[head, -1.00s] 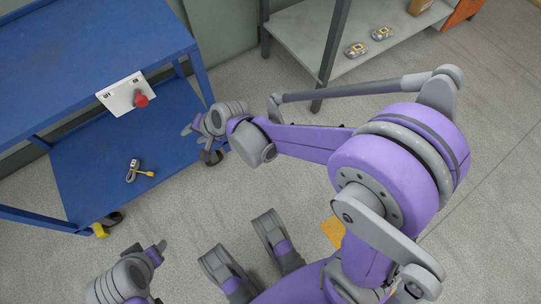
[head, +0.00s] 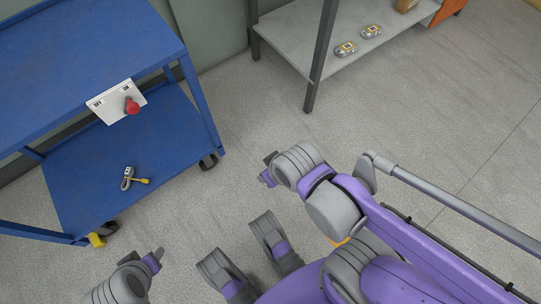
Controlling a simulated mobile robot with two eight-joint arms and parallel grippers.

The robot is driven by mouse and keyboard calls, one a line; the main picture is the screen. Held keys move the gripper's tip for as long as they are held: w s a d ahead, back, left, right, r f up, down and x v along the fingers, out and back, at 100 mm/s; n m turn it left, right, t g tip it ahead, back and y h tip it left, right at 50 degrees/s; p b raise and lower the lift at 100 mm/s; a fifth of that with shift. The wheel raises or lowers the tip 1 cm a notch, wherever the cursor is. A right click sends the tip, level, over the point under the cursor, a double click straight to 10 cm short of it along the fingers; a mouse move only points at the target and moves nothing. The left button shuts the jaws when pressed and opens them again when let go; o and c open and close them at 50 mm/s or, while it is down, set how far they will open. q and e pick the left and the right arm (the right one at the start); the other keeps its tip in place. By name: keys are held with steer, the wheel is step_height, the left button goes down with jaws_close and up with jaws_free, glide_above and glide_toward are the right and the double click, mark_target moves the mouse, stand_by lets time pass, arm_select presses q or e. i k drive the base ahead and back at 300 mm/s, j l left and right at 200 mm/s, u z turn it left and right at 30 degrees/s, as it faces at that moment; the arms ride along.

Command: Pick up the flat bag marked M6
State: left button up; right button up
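No mark reading M6 is legible. Two small clear-and-grey packets with yellow labels, a nearer one (head: 346,49) and a farther one (head: 371,31), lie on the grey shelf at the top; their print is too small to read, and I cannot tell whether either is the flat bag. My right gripper (head: 268,170) is over the floor between the blue cart and the grey shelf, away from both packets, with nothing visible in it. My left gripper (head: 156,259) is low at the lower left, in front of the cart. The finger gaps of both are unclear.
The blue cart (head: 75,185) stands at left, with a white panel and red knob (head: 131,106) on it. A small cable-like item with a yellow end (head: 128,179) lies on its lower deck. The grey shelf (head: 290,38) has dark legs and a brown box (head: 406,5). The floor between is clear.

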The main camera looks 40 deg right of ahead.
mark_target(348, 48)
steer(key=z, duration=2)
